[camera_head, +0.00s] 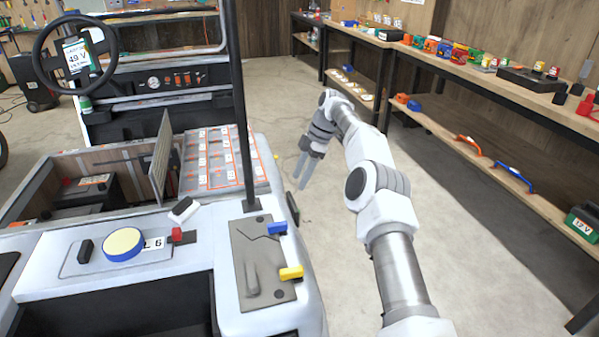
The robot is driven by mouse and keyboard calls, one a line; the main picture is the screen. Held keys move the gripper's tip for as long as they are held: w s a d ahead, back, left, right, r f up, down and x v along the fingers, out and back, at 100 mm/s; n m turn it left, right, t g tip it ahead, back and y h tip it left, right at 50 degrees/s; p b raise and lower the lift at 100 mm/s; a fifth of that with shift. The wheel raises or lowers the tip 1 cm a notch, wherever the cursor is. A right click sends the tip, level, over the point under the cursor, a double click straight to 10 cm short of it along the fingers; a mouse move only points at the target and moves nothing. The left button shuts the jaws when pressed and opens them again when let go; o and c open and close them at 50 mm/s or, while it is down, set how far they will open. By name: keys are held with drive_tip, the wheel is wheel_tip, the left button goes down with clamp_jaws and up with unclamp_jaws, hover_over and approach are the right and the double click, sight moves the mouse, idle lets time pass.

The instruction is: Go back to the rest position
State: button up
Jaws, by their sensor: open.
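My gripper (304,169) is at the end of my arm, which reaches up from the bottom right and bends down near the middle of the picture. Its two fingers point down and are apart, with nothing between them. It hangs over the open floor, just right of the white cart (270,150), and does not appear to touch it. The cart has a black steering wheel (45,62), a dark upright post (238,110) and a grey plate (262,262) with a blue and a yellow handle.
A long wooden shelf (470,70) with coloured parts runs along the right. A green 12 V battery (583,222) stands on its lower board. An open compartment with a raised lid (160,155) is on the cart. The floor (490,265) between cart and shelf is clear.

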drive_tip(key=s+a+r+m+t+h, duration=0.1)
drive_tip(key=s+r+m, duration=0.1)
drive_tip(key=s+r, duration=0.5)
drive_tip(key=s+a+r+m+t+h, duration=0.1)
drive_tip(key=s+a+r+m+h, duration=0.15)
drive_tip(key=r, duration=0.85)
drive_tip(key=s+d+r+m+t, duration=0.1)
drive_tip(key=s+d+r+m, duration=0.2)
drive_tip(key=s, duration=0.4)
drive_tip(key=s+d+r+m+t, duration=0.1)
drive_tip(key=s+d+r+m, duration=0.2)
drive_tip(key=s, duration=0.4)
drive_tip(key=s+d+f+m+t, duration=0.1)
drive_tip(key=s+d+f+m, duration=0.15)
drive_tip(key=s, duration=0.45)
drive_tip(key=s+d+f+m+t, duration=0.15)
drive_tip(key=s+m, duration=0.25)
drive_tip(key=s, duration=0.4)
drive_tip(key=s+d+f+m, duration=0.1)
drive_tip(key=s+f+m, duration=0.25)
drive_tip(key=s, duration=0.35)
wheel_tip(320, 180, up, 17)
drive_tip(key=p, duration=1.5)
drive_tip(key=shift+w+f+h+p, duration=0.2)
drive_tip(key=shift+w+h+p, duration=0.1)
drive_tip(key=shift+h+p, duration=0.1)
